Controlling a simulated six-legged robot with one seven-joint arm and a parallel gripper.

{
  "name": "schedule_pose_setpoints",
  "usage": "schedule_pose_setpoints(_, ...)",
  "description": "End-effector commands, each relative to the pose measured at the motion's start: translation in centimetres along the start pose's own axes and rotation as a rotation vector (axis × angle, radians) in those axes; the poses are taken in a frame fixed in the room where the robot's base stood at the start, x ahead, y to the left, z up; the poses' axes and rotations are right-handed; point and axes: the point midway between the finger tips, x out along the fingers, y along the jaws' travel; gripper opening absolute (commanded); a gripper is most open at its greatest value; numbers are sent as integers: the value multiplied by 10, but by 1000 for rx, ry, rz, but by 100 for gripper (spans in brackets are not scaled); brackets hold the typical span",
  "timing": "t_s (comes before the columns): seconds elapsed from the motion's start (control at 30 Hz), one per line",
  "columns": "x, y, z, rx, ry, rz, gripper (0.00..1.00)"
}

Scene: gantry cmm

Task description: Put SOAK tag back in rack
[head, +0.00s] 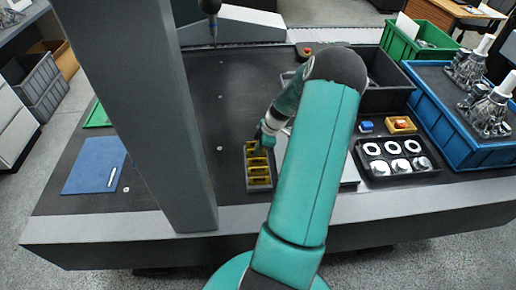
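A grey rack (259,187) stands on the dark table top near its front, left of the middle of my arm. It holds several yellow tags (258,171) in slots one behind the other. I cannot read any lettering, so I cannot tell which is the SOAK tag. My gripper (264,146) points down at the far end of the rack, over or in its far slots. The fingers are small and partly hidden, so I cannot tell whether they are shut on a tag.
A grey column (165,120) rises left of the rack. A blue folder (95,166) lies farther left. A light plate, partly hidden by my arm, lies right of the rack. A black tray (395,157) of rings, a yellow box (401,125) and a blue crate (460,155) stand at right.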

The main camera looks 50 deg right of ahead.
Motion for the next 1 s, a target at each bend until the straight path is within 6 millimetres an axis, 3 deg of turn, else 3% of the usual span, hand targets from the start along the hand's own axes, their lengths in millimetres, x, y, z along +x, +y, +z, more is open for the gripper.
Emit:
schedule_pose_setpoints(0.17,0,0,0,0,0,0,0)
schedule_pose_setpoints(0.3,0,0,0,0,0,1,29)
schedule_pose_setpoints(0.5,0,0,0,0,0,1,29)
schedule_pose_setpoints(0.6,0,0,0,0,0,0,40)
schedule_pose_setpoints(1.0,-6,0,-2,-1,-1,2,40)
